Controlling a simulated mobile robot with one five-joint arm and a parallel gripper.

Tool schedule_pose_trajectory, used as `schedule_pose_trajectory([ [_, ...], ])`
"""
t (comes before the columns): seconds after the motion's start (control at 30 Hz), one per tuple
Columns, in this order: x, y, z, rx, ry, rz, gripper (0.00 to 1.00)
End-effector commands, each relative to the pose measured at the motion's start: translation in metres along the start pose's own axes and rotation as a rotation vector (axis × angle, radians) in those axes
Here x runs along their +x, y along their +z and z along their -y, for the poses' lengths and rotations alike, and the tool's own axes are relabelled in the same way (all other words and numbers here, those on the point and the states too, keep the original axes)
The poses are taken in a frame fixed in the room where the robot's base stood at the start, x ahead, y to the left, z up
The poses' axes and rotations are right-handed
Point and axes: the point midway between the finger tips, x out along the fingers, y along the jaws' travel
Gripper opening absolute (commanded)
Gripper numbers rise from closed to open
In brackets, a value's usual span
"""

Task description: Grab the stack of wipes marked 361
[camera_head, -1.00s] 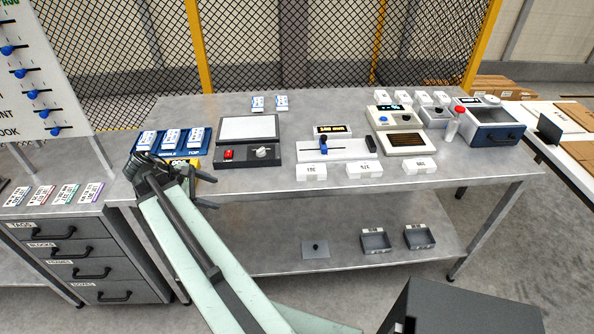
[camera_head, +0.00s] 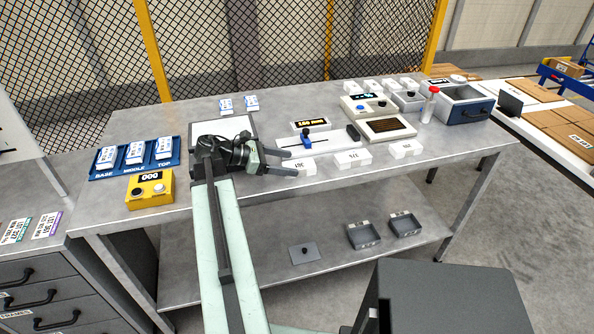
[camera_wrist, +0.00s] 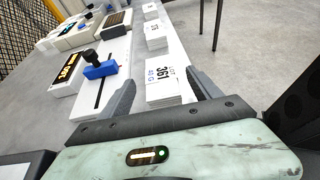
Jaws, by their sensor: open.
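The stack of wipes marked 361 (camera_wrist: 166,93) is a white block with printed text, nearest of a row in the wrist view. In the head view it appears to be the leftmost white stack (camera_head: 305,167) at the bench's front edge. My gripper (camera_head: 293,163) is open just to its left. In the wrist view my gripper (camera_wrist: 163,82) has one finger on either side of the stack's near part. I cannot tell whether the fingers touch it. Two similar white stacks (camera_head: 352,159) and (camera_head: 406,149) stand farther right.
A white slide gauge with a blue knob (camera_wrist: 100,69) lies close beside the stack. A yellow counter box (camera_head: 150,189) and a blue tray (camera_head: 107,172) with white stacks are on the left. A lower shelf (camera_head: 230,265) holds two grey bins.

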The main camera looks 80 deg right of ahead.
Motion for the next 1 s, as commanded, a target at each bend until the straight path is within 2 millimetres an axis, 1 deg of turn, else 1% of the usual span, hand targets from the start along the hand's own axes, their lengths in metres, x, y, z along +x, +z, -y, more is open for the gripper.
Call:
schedule_pose_trajectory([
  [0.17, 0.027, -0.008, 0.002, 0.001, 0.0, 0.0, 0.73],
  [0.2, 0.034, -0.008, 0.002, 0.001, 0.001, 0.0, 0.73],
  [0.3, 0.046, -0.006, 0.001, 0.0, 0.002, -0.001, 0.73],
  [0.5, 0.047, -0.004, 0.0, -0.001, 0.005, -0.001, 0.73],
  [0.53, 0.046, -0.004, 0.0, -0.001, 0.005, -0.001, 0.67],
  [0.57, 0.046, -0.004, 0.0, -0.001, 0.005, -0.001, 0.59],
  [0.6, 0.046, -0.004, 0.0, -0.001, 0.005, -0.001, 0.48],
  [0.67, 0.046, -0.004, 0.0, -0.001, 0.005, -0.001, 0.31],
  [0.7, 0.046, -0.004, 0.0, -0.001, 0.005, -0.001, 0.2],
  [0.77, 0.046, -0.004, 0.0, -0.001, 0.005, -0.001, 0.05],
  [1.0, 0.045, -0.003, 0.0, -0.001, 0.006, 0.0, 0.05],
])
